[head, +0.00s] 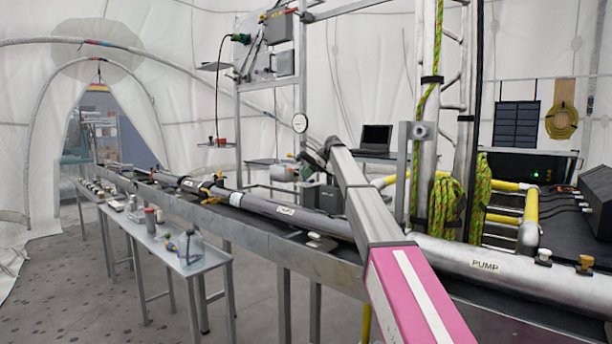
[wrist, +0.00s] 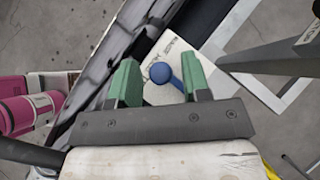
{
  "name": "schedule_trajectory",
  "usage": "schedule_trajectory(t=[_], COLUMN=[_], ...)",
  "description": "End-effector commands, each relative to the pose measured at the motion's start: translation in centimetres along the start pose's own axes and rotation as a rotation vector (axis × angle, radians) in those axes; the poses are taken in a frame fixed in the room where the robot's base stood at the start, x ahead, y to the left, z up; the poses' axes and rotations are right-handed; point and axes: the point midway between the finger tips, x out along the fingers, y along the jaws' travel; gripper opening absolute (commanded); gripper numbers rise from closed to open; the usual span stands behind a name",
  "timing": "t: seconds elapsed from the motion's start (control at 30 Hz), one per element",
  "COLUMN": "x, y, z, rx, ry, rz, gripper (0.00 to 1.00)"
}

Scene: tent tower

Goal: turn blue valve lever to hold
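The blue valve lever shows in the wrist view as a blue rounded knob (wrist: 160,73) with a short stem, over a white plate (wrist: 160,50) with small print. My gripper (wrist: 159,60) has two green fingers spread apart, one on each side of the knob, with a gap to both. I cannot tell how far the knob is below the fingertips. In the head view my gripper (head: 313,158) is at the far end of my pink and grey arm, above the pipe bench, small and partly hidden. I cannot make out the lever there.
A long grey pipe (head: 285,210) runs along a metal bench, with a section labelled PUMP (head: 485,266) at right. A metal frame tower (head: 428,130) with green rope (head: 445,205) stands behind my arm. A lower side table (head: 180,262) holds bottles and small items. A laptop (head: 376,137) sits behind.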

Motion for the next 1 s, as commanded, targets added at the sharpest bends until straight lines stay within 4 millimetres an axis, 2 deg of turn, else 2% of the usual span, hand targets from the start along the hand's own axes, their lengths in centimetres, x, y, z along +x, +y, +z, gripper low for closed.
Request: schedule_trajectory(t=[0.3,0.47,0.67,1.0], x=[0.0,-0.8,-3.4,-9.5], y=[0.0,-0.1,-0.1,-0.1], z=[0.0,-0.1,0.0,0.0], rx=[0.001,0.001,0.001,0.0], ry=[0.0,0.0,0.001,0.0], rz=[0.0,-0.001,-0.002,-0.002], gripper=[0.48,0.48,0.48,0.48])
